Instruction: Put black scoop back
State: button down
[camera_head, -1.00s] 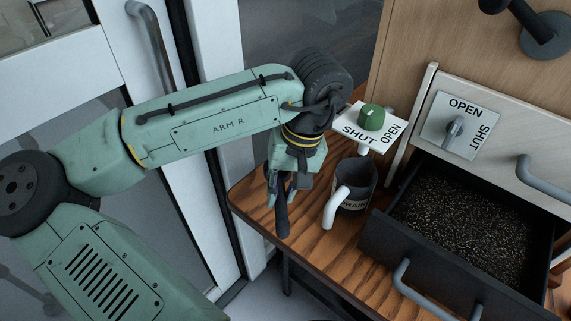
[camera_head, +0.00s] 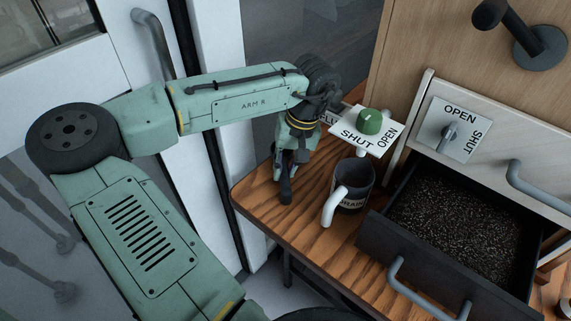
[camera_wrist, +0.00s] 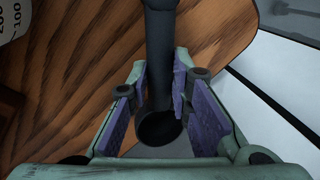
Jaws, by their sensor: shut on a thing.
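The black scoop (camera_head: 286,190) is in my gripper (camera_head: 289,162), over the left part of the wooden table. In the head view only a short dark length of it shows below the fingers. In the wrist view the dark handle (camera_wrist: 160,60) runs between the purple-lined fingers of my gripper (camera_wrist: 160,95), its round end toward the camera. My gripper is shut on it. The scoop's far end is cut off at the top of the wrist view. I cannot tell whether the scoop touches the table.
A dark mug (camera_head: 354,183) with a white handle and a DRAIN label stands right of my gripper. Behind it is a SHUT/OPEN plate (camera_head: 386,143) with a green knob (camera_head: 369,121). An open drawer (camera_head: 375,237) of dark granules juts out at right. The table's (camera_head: 262,205) front left is clear.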

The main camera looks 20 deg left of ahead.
jog(key=shift+f, duration=0.1)
jog(key=c, duration=1.5)
grip_release()
jog(key=shift+o, duration=0.2)
jog(key=s+b+v, duration=0.1)
jog(key=v, duration=1.1)
jog(key=shift+w, duration=0.55)
jog(key=shift+s, duration=0.1)
